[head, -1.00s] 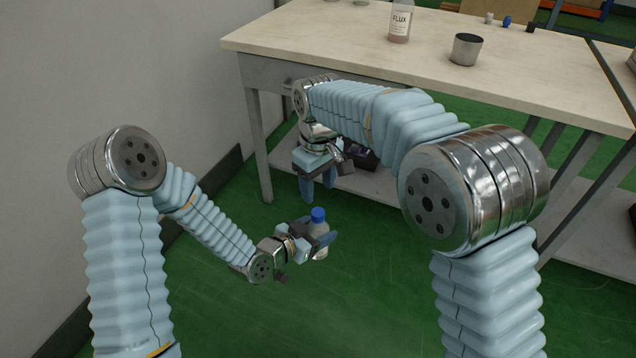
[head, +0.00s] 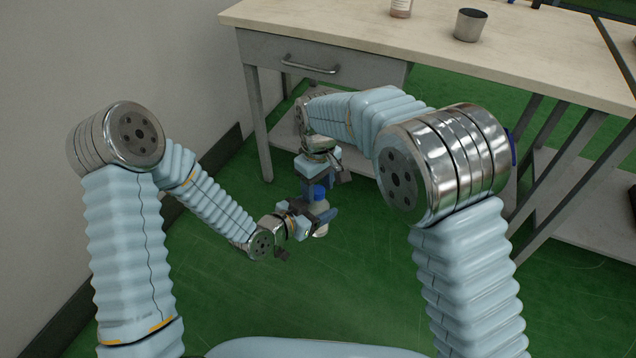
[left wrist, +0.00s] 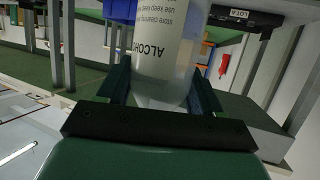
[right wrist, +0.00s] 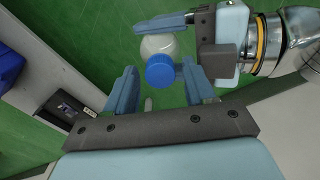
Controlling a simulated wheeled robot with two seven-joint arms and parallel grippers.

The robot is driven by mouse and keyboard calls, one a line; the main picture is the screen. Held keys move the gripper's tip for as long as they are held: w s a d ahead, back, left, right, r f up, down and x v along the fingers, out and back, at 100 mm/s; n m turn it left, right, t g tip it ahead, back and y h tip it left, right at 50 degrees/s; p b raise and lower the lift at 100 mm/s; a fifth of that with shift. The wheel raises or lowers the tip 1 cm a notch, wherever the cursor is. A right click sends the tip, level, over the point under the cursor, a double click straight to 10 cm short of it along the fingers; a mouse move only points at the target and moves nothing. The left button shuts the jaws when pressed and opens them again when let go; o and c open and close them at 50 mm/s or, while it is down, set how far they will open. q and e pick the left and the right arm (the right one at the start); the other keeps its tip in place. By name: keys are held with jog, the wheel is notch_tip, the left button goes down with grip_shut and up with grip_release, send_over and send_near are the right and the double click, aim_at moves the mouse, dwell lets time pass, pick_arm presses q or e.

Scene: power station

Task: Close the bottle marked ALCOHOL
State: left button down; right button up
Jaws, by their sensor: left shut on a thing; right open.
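The ALCOHOL bottle (left wrist: 165,55) is clear to white with printed text, seen upside down in the left wrist view. My left gripper (head: 318,217) is shut around its body and holds it upright above the floor. The blue cap (right wrist: 160,71) sits on the bottle's top; whether it is tight cannot be told. My right gripper (right wrist: 158,90) is open and points down over the bottle, its fingers on either side of the cap with gaps. In the head view the cap (head: 319,192) shows just below the right gripper (head: 319,188), partly hidden by its fingers.
A workbench (head: 330,30) with a drawer stands behind my arms. A metal cup (head: 470,25) and a bottle with pinkish liquid (head: 401,8) stand on it. A wall (head: 90,60) is at the left. The green floor below the grippers is clear.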

grip_shut()
jog(key=shift+o, duration=0.4)
grip_release()
jog(key=shift+r, duration=0.1)
jog(key=shift+r, duration=2.15)
jog(key=o, duration=0.6)
jog(key=shift+c, duration=0.2)
jog(key=shift+r, duration=0.1)
